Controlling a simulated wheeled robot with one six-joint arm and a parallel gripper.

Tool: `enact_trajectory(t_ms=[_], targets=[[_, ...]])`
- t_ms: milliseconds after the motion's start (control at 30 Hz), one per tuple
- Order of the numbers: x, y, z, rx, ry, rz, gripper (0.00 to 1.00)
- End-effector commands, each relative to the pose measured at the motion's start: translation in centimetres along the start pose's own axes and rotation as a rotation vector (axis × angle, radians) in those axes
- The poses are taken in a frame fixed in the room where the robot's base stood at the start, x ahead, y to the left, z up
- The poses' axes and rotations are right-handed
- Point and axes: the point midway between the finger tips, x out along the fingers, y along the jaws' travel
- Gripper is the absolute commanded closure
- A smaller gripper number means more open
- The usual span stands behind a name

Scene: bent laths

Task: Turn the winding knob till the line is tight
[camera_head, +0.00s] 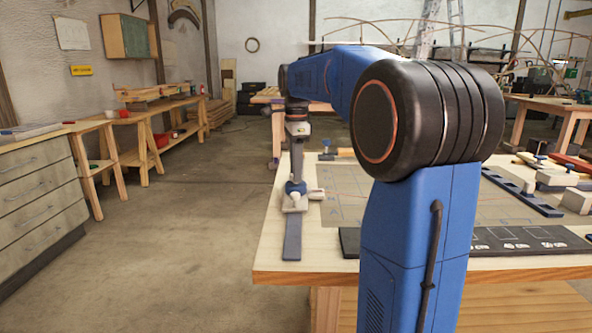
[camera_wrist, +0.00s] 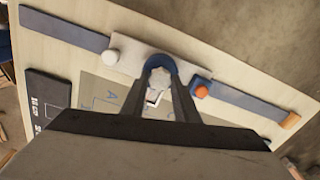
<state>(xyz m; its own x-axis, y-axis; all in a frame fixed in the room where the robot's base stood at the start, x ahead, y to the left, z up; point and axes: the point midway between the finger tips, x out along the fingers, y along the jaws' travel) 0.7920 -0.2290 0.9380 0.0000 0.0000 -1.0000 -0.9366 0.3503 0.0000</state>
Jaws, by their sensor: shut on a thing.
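My gripper (camera_wrist: 159,92) reaches down with its two fingers shut around the winding knob (camera_wrist: 158,74), which has a blue round rim and a pale faceted top. The knob sits on a pale plate (camera_wrist: 132,63) fixed across a grey-blue lath (camera_wrist: 65,30). A white round peg (camera_wrist: 110,57) stands to its left on the plate and an orange piece (camera_wrist: 201,91) on a blue base to its right. In the head view my gripper (camera_head: 297,180) is at the blue knob (camera_head: 295,188) near the table's left edge. I cannot make out the line or its tightness.
The wooden table (camera_head: 270,255) bears a grey marked sheet (camera_head: 340,205), a black panel (camera_head: 500,240) and, at right, pale blocks (camera_head: 577,199) and a dark blue bar (camera_head: 522,190). The floor (camera_head: 180,240) left of the table is clear.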

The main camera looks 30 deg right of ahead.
Motion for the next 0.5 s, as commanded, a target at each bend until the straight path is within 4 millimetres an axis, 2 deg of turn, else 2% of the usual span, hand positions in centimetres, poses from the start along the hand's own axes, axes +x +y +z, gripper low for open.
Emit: enact_trajectory(t_ms=[500], targets=[[0.02, 0.01, 0.00, 0.488, 0.000, 0.001, 0.95]])
